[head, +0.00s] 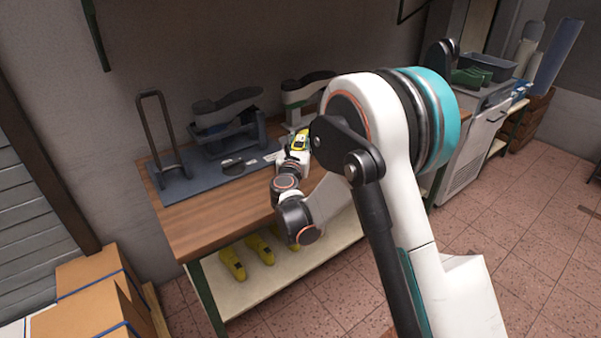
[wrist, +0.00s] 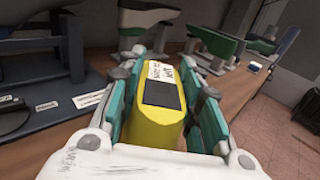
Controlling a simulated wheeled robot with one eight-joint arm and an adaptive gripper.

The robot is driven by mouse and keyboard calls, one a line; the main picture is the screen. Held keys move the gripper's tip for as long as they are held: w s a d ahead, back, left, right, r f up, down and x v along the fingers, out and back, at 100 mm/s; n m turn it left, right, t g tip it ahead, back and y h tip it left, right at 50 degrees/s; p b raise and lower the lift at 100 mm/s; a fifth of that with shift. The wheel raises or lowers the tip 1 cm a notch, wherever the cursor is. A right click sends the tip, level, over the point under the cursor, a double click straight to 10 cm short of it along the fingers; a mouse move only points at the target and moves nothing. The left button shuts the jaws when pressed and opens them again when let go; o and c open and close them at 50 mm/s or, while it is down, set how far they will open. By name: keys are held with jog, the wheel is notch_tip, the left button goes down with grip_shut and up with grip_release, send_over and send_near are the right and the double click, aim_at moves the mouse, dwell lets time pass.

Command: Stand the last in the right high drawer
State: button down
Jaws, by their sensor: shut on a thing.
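My gripper (head: 297,157) is above the wooden bench in the head view. In the wrist view its teal-padded fingers (wrist: 160,100) are shut on both sides of a yellow last (wrist: 163,130). The last has a dark patch and a white label with writing on top. It also shows as a small yellow shape in the head view (head: 300,140). The lower part of the held last is hidden by my gripper. I cannot pick out a high drawer for certain in either view.
The wooden bench (head: 195,225) carries a dark blue board (head: 185,187) with a tall frame and a grey stand. Several yellow lasts (head: 260,249) lie on its lower shelf. Cardboard boxes (head: 95,283) stand front left. A grey cabinet (head: 481,128) with a blue tray stands at right.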

notch_tip(320, 180, down, 9)
jog(key=b, duration=0.3)
dwell(0.4)
jog(key=c, duration=1.2)
grip_release()
jog(key=shift+f, duration=0.1)
jog(key=shift+o, duration=0.2)
